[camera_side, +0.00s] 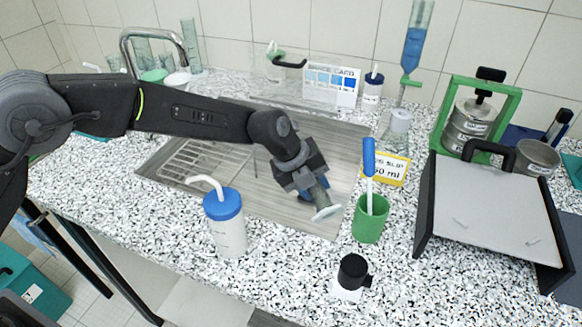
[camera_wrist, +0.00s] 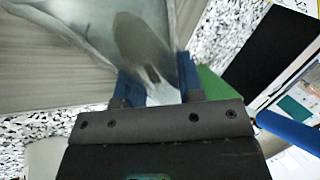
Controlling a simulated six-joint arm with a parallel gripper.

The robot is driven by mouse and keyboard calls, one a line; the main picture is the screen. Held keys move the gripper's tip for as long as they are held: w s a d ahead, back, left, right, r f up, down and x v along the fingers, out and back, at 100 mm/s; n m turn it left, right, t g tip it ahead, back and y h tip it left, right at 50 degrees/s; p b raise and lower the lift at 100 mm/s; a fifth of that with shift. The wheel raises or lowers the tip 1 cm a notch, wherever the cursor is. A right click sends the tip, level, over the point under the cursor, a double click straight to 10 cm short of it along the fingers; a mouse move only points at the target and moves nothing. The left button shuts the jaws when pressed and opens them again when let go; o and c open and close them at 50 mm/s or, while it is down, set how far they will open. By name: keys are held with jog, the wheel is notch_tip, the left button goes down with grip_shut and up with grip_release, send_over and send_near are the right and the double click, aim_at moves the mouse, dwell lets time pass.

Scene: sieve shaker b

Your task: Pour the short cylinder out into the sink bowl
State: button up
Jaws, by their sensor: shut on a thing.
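My gripper (camera_side: 314,190) is over the front right part of the sink bowl (camera_side: 235,190). It is shut on the short cylinder (camera_side: 319,197), a greyish see-through vessel that is tilted, with a pale round end (camera_side: 326,212) at the lower right. The jaws hide part of its body, and I cannot tell whether liquid is in it. In the wrist view the blue fingertips (camera_wrist: 160,88) stand either side of the clear cylinder (camera_wrist: 140,42), which is blurred and reaches toward the top.
A white bottle with a blue cap (camera_side: 225,222) stands on the counter left of my gripper. A green cup with a blue-handled brush (camera_side: 369,222) stands to the right. A small black-topped jar (camera_side: 352,275) is in front. A drain rack (camera_side: 205,162) lies in the sink's left.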

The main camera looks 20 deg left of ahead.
jog(key=shift+w+a+g+h, duration=0.35)
jog(key=shift+g+h, duration=0.15)
jog(key=shift+h, duration=0.2)
dwell(0.4)
jog(key=shift+f+n+g+h, duration=0.5)
jog(key=shift+f, duration=0.25)
dwell(0.6)
jog(key=shift+w+a+r+g+h+p, duration=0.2)
jog(key=shift+r+g+h+p, duration=0.25)
jog(key=shift+r, duration=0.2)
dwell(0.6)
jog(key=shift+s+d+f+t+y, duration=0.3)
jog(key=shift+f+t+y, duration=0.15)
jog(key=shift+f, duration=0.15)
jog(key=shift+r+m+t+y, duration=0.3)
jog(key=shift+r+t+y, duration=0.2)
jog(key=shift+r, duration=0.35)
jog(key=shift+s+d+f+t+y, duration=0.1)
jog(key=shift+f+t+y, duration=0.05)
jog(key=shift+t+y, duration=0.25)
